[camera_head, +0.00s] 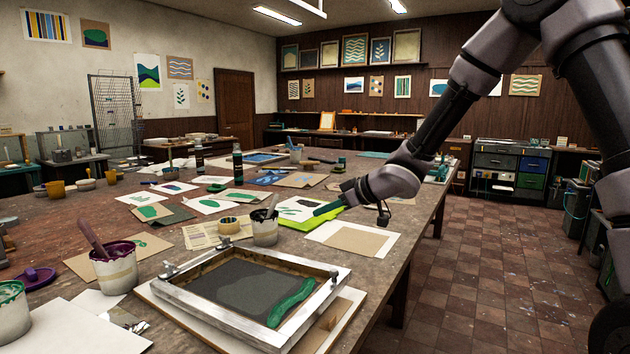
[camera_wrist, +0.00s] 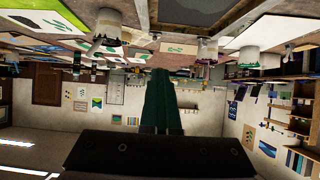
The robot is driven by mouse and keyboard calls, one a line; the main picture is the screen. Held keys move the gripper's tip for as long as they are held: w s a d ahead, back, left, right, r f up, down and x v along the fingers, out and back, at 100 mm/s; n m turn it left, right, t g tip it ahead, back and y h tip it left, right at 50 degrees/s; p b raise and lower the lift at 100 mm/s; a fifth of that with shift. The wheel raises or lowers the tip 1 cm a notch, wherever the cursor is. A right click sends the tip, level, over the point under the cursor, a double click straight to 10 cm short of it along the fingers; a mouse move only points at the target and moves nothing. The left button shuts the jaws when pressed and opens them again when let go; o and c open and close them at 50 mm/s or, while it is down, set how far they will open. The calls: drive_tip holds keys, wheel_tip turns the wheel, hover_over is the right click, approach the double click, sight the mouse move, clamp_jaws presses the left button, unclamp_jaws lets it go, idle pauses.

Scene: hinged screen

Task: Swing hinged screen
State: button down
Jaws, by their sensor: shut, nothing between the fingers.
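The hinged screen is a pale metal-edged frame (camera_head: 336,290) with dark mesh (camera_head: 240,286) and a streak of green ink (camera_head: 291,302) along its right side. It lies flat or nearly flat over a white board at the near edge of the table. Clamp-like hinges (camera_head: 171,269) sit along its far left side. My gripper (camera_head: 320,211) has green fingers, shut and empty, above the table beyond the screen and apart from it. The fingers also show in the wrist view (camera_wrist: 159,78), which is upside down. Part of the screen frame (camera_wrist: 190,29) shows at that view's top.
Prints and bottles cover the table (camera_head: 395,262) farther back. The tiled floor (camera_head: 480,270) to the right is clear.

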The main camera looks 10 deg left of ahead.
wheel_tip(320, 180, up, 8)
drive_tip(key=a, duration=0.2)
drive_tip(key=shift+w+a, duration=0.2)
drive_tip(key=shift+w, duration=0.25)
drive_tip(key=c, duration=1.6)
unclamp_jaws()
drive_tip(key=c, duration=1.1)
unclamp_jaws()
